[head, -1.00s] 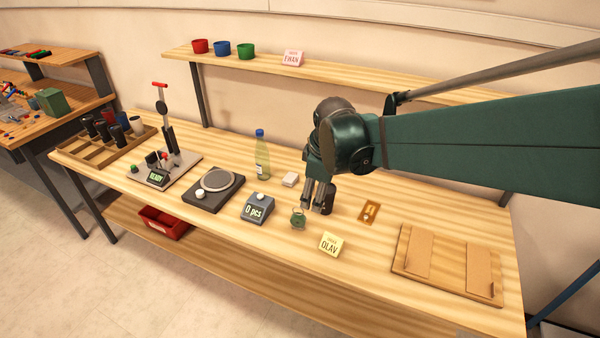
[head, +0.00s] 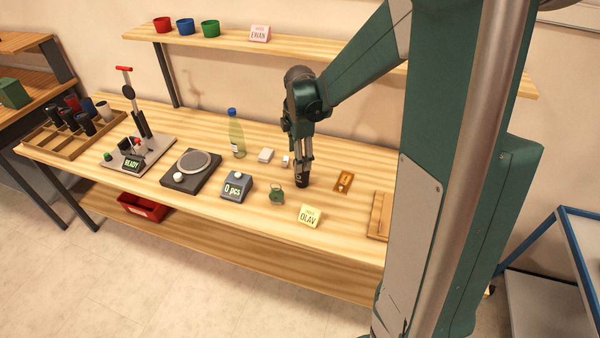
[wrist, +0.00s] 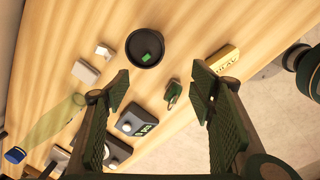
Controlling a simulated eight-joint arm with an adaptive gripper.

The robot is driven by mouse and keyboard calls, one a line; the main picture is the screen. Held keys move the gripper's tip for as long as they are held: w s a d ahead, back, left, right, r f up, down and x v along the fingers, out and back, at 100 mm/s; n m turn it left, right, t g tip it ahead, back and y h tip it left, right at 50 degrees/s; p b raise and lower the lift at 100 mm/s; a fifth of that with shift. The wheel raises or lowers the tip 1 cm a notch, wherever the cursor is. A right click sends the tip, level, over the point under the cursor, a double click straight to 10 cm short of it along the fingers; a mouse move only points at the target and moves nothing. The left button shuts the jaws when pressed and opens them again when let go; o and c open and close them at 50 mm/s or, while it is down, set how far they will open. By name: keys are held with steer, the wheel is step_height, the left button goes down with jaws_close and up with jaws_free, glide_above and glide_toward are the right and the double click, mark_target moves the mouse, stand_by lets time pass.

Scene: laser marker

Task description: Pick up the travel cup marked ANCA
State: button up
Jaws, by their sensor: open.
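Near the cup are a green tag (head: 277,195), a yellow OLAV card (head: 309,215), a small white block (head: 266,155) and a brass plate (head: 343,181). Farther left are a counter display (head: 236,187), a scale (head: 190,173), a bottle (head: 236,135) and a marking press (head: 138,150).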

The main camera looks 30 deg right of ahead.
mark_target(302, 174)
steer(key=shift+w+d+f+n+g+p, duration=0.2)
steer(key=shift+w+d+f+n+p, duration=0.15)
steer(key=shift+w+d+f+n, duration=0.45)
steer(key=shift+w+d+f+n+g+p, duration=0.2)
steer(key=shift+w+d+f+n+p, duration=0.2)
steer(key=shift+f, duration=0.65)
steer(key=shift+w+d+f+n+g+p, duration=0.25)
steer(key=shift+w+d+f+n, duration=0.35)
steer(key=shift+f, duration=0.35)
steer(key=shift+f, duration=0.1)
steer(key=shift+f, duration=1.2)
steer(key=shift+f, duration=0.1)
steer(key=shift+s+f+b, duration=0.2)
steer(key=shift+f+b, duration=0.35)
steer(key=shift+f, duration=1.95)
steer(key=c, duration=0.8)
